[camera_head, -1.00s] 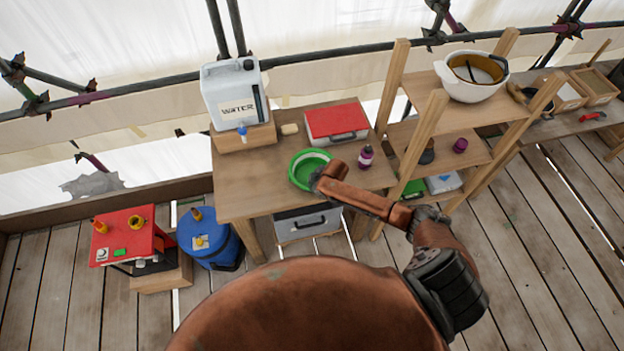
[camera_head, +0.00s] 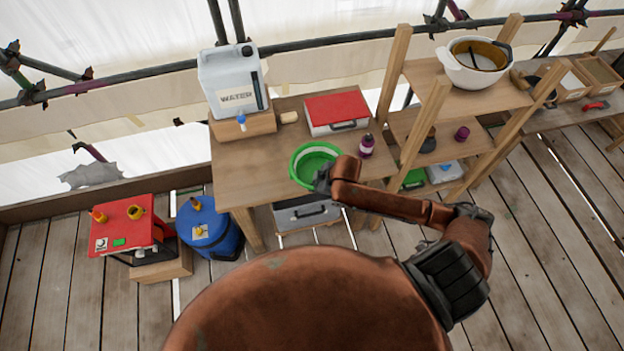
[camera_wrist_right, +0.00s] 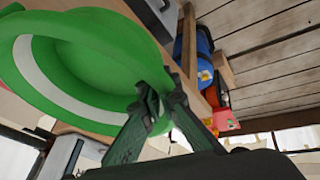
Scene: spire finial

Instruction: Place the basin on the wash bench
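The green basin (camera_head: 312,153) with a white band is at the front of the wooden wash bench (camera_head: 250,178), in the middle of the head view. My right gripper (camera_head: 323,177) is at the basin's near right side. In the right wrist view the basin (camera_wrist_right: 95,65) fills the upper left, and the fingers of my right gripper (camera_wrist_right: 160,95) close on its rim. I cannot tell whether the basin's underside touches the bench top. My left gripper is in neither view.
On the bench are a water container (camera_head: 232,82) on a wooden block, a red-lidded case (camera_head: 336,110) and a purple bottle (camera_head: 366,146). A shelf with a white pot (camera_head: 472,66) stands to the right. A blue barrel (camera_head: 208,232) and a red unit (camera_head: 122,225) stand at left.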

